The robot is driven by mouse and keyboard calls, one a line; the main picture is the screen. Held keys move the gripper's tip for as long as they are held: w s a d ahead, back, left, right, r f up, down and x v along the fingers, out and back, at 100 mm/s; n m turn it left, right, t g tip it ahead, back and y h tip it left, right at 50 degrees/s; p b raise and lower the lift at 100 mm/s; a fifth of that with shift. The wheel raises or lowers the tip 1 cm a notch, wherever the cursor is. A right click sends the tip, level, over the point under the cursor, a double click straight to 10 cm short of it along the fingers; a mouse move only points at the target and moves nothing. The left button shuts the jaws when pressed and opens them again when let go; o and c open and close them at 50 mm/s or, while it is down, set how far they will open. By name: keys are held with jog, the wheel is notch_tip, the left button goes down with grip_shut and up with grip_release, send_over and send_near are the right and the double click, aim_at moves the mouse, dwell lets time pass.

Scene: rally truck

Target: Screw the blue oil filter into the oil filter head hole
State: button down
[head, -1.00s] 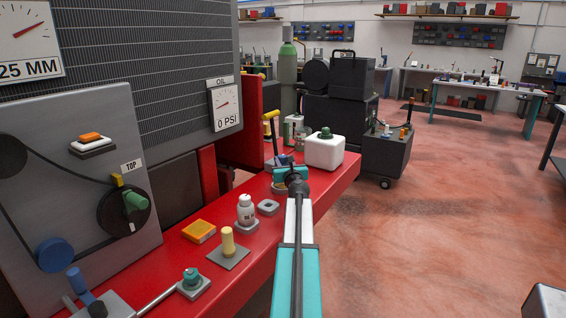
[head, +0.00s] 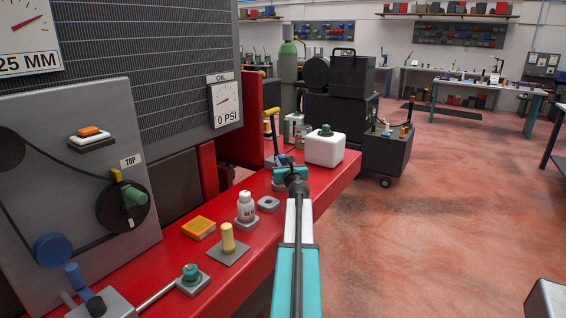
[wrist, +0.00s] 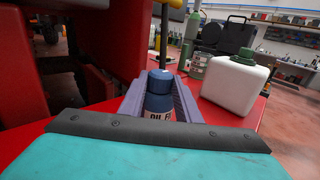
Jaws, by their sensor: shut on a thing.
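My gripper (wrist: 160,79) has purple fingers. In the wrist view they are shut on the blue oil filter (wrist: 159,82), which has a dark blue top and a pale label partly reading "OIL". The filter stands roughly upright between the fingers. In the head view my gripper (head: 283,161) is over the far part of the red bench, left of the white jug, and the filter is mostly hidden behind it. I cannot clearly make out the filter head hole.
The red bench (head: 180,264) holds a white jug (head: 325,149) with a green cap close to the right of my gripper. A white bottle (head: 245,205), a yellow peg (head: 228,238) and an orange block (head: 198,228) stand nearer. A red upright (head: 250,120) is at the left.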

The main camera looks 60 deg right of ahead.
jog(key=shift+f+b, duration=0.65)
jog(key=shift+f, duration=0.15)
jog(key=c, duration=1.2)
grip_release()
jog(key=shift+s+a, duration=0.1)
jog(key=shift+a, duration=0.05)
jog(key=shift+b+v, duration=0.3)
jog(key=shift+v, duration=6.45)
jog(key=shift+r, duration=0.1)
